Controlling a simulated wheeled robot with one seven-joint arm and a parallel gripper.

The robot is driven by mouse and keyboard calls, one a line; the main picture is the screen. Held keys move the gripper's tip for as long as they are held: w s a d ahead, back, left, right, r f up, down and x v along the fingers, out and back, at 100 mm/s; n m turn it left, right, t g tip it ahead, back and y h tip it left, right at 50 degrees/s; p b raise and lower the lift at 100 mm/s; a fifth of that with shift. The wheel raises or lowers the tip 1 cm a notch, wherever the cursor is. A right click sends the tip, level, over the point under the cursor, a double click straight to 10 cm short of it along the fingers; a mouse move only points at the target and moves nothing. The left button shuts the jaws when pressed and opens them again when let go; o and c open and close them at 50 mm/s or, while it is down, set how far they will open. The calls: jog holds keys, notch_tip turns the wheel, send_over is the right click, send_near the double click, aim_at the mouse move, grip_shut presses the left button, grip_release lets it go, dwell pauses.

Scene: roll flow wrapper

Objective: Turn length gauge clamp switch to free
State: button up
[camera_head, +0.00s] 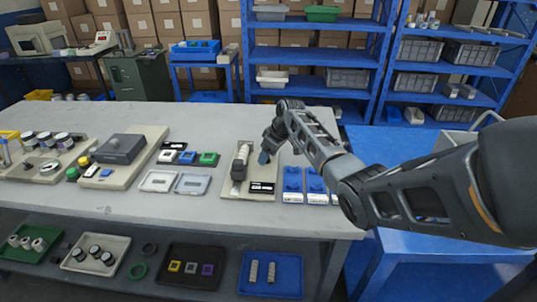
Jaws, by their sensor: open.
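A beige board (232,192) on the grey workbench carries a raised, light-coloured device (240,162) with a dark band; it appears to be the length gauge. A black label plate (262,188) lies on the same board. I cannot make out the clamp switch or its setting at this size. My gripper (265,156) is open, pointing down over the right part of the board, just right of the raised device. Its fingers hide part of the board, and I cannot tell whether they touch anything.
Left are shallow trays (157,181), small coloured blocks (208,158) and a dark grey box (119,148) on a panel. The bench (180,220) is clear along its front.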

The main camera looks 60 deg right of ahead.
jog(key=c, duration=1)
jog(key=shift+c, duration=0.2)
